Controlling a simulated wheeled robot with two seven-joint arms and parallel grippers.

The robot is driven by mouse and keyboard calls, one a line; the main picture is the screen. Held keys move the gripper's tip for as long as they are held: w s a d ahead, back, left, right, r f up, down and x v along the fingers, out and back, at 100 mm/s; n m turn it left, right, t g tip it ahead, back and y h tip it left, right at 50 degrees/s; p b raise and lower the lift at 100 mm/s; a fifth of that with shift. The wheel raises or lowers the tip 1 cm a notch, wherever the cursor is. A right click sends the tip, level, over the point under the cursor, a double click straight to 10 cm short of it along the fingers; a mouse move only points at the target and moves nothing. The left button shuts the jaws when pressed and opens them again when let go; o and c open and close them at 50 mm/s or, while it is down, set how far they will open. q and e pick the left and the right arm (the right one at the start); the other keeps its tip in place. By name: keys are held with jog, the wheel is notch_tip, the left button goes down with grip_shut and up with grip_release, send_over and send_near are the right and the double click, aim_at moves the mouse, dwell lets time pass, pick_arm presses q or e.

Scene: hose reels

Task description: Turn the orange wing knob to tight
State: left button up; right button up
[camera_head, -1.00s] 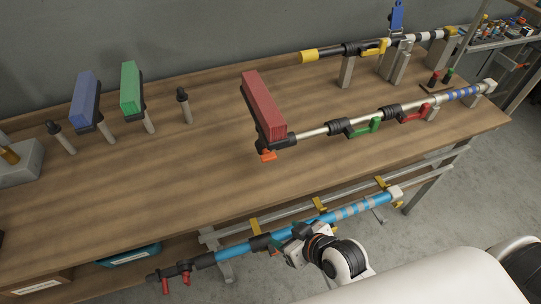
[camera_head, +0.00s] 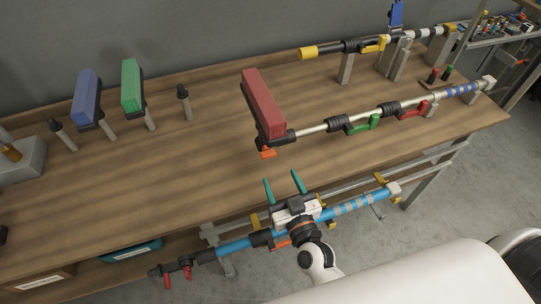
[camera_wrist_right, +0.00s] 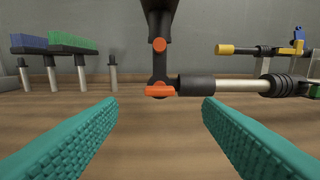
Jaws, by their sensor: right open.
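The orange wing knob (camera_head: 267,153) sits at the near end of the black bracket under the red brush head (camera_head: 263,100), by the silver pole (camera_head: 313,131). In the right wrist view the knob (camera_wrist_right: 160,91) is a flat orange bar lying level, ahead and between the fingers, apart from both. My right gripper (camera_head: 283,186) is open and empty, its two teal fingers pointing at the table, nearer to me than the knob. The fingers also show in the right wrist view (camera_wrist_right: 160,120). My left gripper does not show.
Green (camera_head: 362,124) and red (camera_head: 413,109) levers sit along the silver pole. A blue pole (camera_head: 235,246) hangs along the table's front edge. Blue (camera_head: 86,98) and green (camera_head: 131,88) brush heads stand at the back left. The wooden table (camera_head: 150,185) is bare left of the knob.

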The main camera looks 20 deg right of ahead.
aim_at(270, 156)
jog(key=w+p, duration=0.1)
jog(key=w, duration=0.7)
jog(key=shift+w+a, duration=0.15)
jog(key=shift+w, duration=0.1)
jog(key=c, duration=1)
